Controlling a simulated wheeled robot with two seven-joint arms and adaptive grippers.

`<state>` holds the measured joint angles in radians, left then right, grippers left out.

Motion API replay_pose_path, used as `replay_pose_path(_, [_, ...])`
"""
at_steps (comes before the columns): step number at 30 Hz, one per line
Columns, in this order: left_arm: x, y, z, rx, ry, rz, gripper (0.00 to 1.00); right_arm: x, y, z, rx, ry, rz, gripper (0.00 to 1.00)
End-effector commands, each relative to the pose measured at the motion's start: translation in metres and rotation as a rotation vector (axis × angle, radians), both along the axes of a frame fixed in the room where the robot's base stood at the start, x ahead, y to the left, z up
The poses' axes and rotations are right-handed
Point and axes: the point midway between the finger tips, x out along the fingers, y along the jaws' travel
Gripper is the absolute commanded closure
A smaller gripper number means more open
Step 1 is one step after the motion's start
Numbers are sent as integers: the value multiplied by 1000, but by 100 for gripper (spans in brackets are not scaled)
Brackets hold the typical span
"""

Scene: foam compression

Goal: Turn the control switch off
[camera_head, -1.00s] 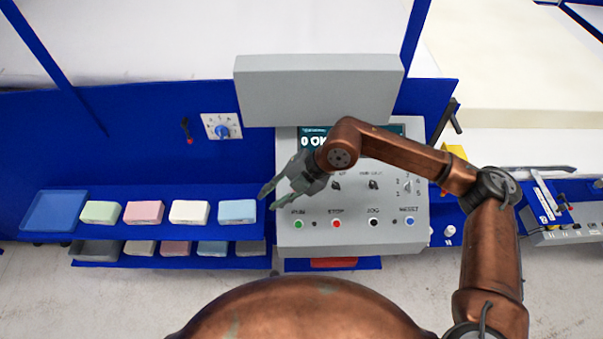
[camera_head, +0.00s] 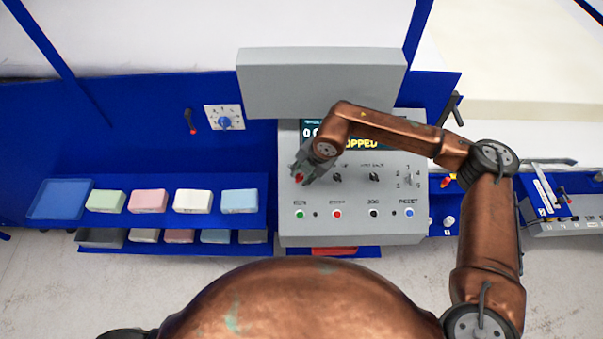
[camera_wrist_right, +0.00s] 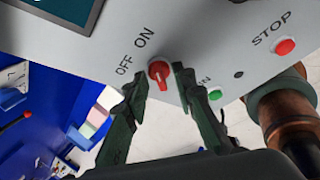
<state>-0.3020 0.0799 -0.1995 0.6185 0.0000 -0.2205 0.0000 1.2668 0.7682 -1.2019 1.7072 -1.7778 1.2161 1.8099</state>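The control switch is a small red knob (camera_wrist_right: 159,72) on the sloped grey panel (camera_head: 350,229), below the printed words OFF and ON in the right wrist view. Its red bar is tilted slightly; I cannot tell which word it selects. In the head view the knob (camera_head: 298,178) shows at the panel's left, partly hidden by my gripper. My right gripper (camera_wrist_right: 160,70) is open, with one dark green finger on each side of the knob. I cannot tell whether the fingers touch it. It also shows in the head view (camera_head: 301,176). My left gripper is out of view.
Green (camera_head: 300,214), red (camera_head: 337,214), black (camera_head: 373,214) and blue (camera_head: 409,213) buttons line the panel's lower edge. The screen (camera_head: 372,143) is partly covered by my right arm and shows yellow letters "OPPED". Foam blocks (camera_head: 193,201) sit on a blue shelf at left.

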Motion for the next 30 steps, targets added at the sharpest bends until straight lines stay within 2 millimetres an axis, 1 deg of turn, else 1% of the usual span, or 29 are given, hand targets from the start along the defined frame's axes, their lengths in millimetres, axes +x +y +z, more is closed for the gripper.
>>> replay_pose_path(6, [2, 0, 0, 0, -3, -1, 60, 0, 1, -1, 0, 0, 1, 76])
replay_pose_path(7, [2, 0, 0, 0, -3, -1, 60, 0, 1, -1, 0, 0, 1, 77])
replay_pose_path(17, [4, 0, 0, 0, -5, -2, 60, 0, 1, -1, 0, 0, 1, 100])
replay_pose_path(25, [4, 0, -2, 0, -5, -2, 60, 0, 1, -1, -5, 0, 10, 100])
replay_pose_path(30, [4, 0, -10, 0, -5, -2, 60, 1, 2, -2, -31, -2, 51, 100])
